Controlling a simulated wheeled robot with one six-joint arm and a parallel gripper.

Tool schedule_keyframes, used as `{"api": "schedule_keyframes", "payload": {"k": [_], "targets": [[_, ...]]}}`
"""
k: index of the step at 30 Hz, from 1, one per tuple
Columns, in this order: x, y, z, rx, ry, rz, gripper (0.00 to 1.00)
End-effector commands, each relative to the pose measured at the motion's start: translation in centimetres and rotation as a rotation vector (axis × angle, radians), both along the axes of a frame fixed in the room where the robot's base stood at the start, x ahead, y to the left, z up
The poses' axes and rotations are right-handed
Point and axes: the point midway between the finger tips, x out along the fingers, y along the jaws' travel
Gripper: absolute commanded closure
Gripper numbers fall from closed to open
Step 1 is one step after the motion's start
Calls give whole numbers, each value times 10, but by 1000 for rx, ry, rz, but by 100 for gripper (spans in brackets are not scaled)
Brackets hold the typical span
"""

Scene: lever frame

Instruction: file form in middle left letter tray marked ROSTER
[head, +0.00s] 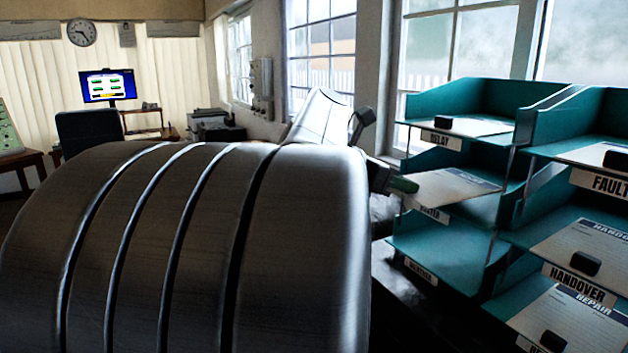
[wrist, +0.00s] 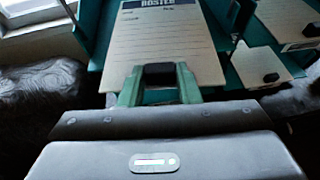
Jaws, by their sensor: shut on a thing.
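The form (head: 452,186) is a pale lined sheet; its header reads ROSTER in the wrist view (wrist: 160,45). A black block (wrist: 159,74) sits at its near edge. My gripper (wrist: 159,82) is shut on this block, with a green finger on each side. In the head view my gripper (head: 404,185) is at the front of the middle left tray (head: 487,209), and the form reaches in over its floor. Whether the form touches the floor I cannot tell. The tray's label (head: 432,214) is partly hidden; its visible letters fit ROSTER.
The RELAY tray (head: 470,92) above holds a form with a black block. The lower left tray (head: 440,256) looks empty. The right stack has forms in its FAULT (head: 600,182), HANDOVER (head: 580,283) and bottom trays. Windows stand behind; my arm hides much of the left.

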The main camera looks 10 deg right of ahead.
Motion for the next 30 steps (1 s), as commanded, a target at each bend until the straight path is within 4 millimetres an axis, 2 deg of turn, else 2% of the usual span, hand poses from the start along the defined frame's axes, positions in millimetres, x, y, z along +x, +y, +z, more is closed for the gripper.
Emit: {"api": "schedule_keyframes", "payload": {"k": [11, 16, 22, 30], "targets": [[17, -43, -3, 1, 1, -2, 96], [23, -57, -12, 1, 2, -1, 96], [28, -67, -18, 0, 1, 0, 96], [29, -70, -20, -1, 0, 0, 96]]}}
